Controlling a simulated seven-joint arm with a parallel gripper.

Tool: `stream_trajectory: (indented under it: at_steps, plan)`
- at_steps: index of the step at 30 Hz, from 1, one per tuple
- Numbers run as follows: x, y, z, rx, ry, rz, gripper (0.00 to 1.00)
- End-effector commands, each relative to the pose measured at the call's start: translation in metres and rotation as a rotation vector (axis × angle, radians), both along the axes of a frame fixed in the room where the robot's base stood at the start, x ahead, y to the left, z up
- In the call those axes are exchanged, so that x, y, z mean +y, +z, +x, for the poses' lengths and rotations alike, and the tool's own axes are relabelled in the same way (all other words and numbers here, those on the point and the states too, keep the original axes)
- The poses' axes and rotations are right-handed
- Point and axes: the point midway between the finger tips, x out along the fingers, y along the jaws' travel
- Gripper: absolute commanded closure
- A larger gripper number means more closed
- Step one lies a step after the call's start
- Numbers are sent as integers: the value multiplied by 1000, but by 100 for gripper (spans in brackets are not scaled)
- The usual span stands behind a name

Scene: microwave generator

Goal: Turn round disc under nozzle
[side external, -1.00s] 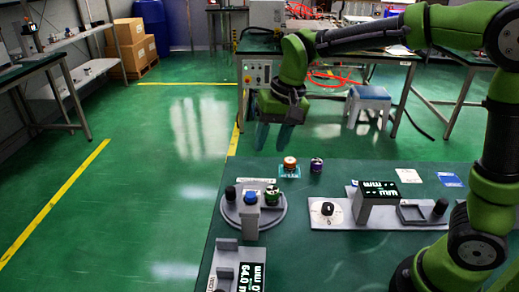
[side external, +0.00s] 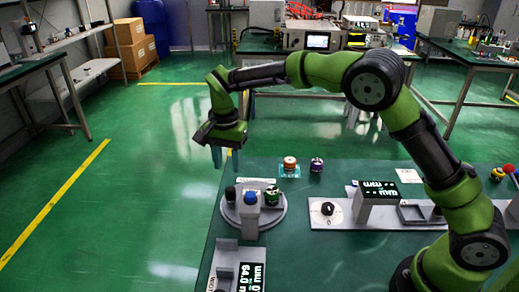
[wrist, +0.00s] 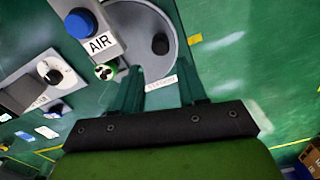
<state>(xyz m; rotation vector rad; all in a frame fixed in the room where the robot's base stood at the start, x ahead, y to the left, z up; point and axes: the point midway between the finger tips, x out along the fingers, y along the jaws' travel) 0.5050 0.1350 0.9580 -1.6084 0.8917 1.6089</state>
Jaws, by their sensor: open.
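The round grey disc (side external: 275,214) lies on the green table near its left edge. A black knob (side external: 230,193) stands on its left side and a green-and-white piece (side external: 272,195) on its right side. The grey nozzle post with a blue top (side external: 250,198) stands over it; the wrist view shows the post's AIR label (wrist: 100,43). My gripper (side external: 226,158) is open and empty, above and behind the disc. In the wrist view the fingertips (wrist: 158,84) are apart, near the disc rim (wrist: 150,18), with the black knob (wrist: 160,43) beyond them.
An orange-topped piece (side external: 290,166) and a purple piece (side external: 316,165) stand behind the disc. A grey station with a dial (side external: 327,210) and a display block (side external: 377,203) is to the right. Another display block (side external: 252,277) is in front.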

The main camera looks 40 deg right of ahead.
Motion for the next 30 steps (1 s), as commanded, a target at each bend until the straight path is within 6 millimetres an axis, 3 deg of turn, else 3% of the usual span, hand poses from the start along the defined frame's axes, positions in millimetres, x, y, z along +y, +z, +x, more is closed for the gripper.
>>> stream_trajectory:
  at_steps: [6,13,18,27,30]
  plan:
    - [0,-50,-1,4,-1,0,58]
    - [-1,-88,0,2,0,0,58]
    - [0,-101,0,0,-1,2,58]
    - [0,-103,0,0,0,1,58]
    - [0,-103,0,0,0,1,70]
